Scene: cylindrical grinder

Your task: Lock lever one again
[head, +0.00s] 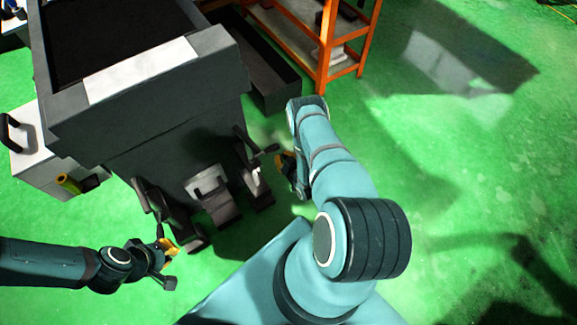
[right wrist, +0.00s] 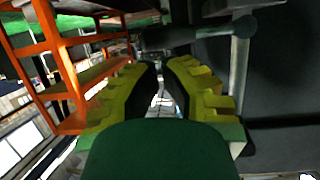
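The dark grey machine (head: 150,125) has several levers low on its front. The right lever (head: 255,155) has a dark handle; the middle lever (head: 207,188) has a pale bracket, and the left lever (head: 147,200) is dark. None is marked, so I cannot tell which is lever one. My right gripper (head: 286,165) is just right of the right lever, partly hidden by my arm. Its fingers (right wrist: 162,85) are close together with a narrow slot between them. Beyond them is a dark handle (right wrist: 182,38) on a metal rod (right wrist: 240,65). My left gripper (head: 167,262) is near the left lever's foot; its fingers are unclear.
An orange shelf rack (head: 322,50) stands behind, and shows on the left in the right wrist view (right wrist: 62,65). A white box (head: 35,150) with a dark handle is at the machine's left. Green floor (head: 450,130) is clear on the right.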

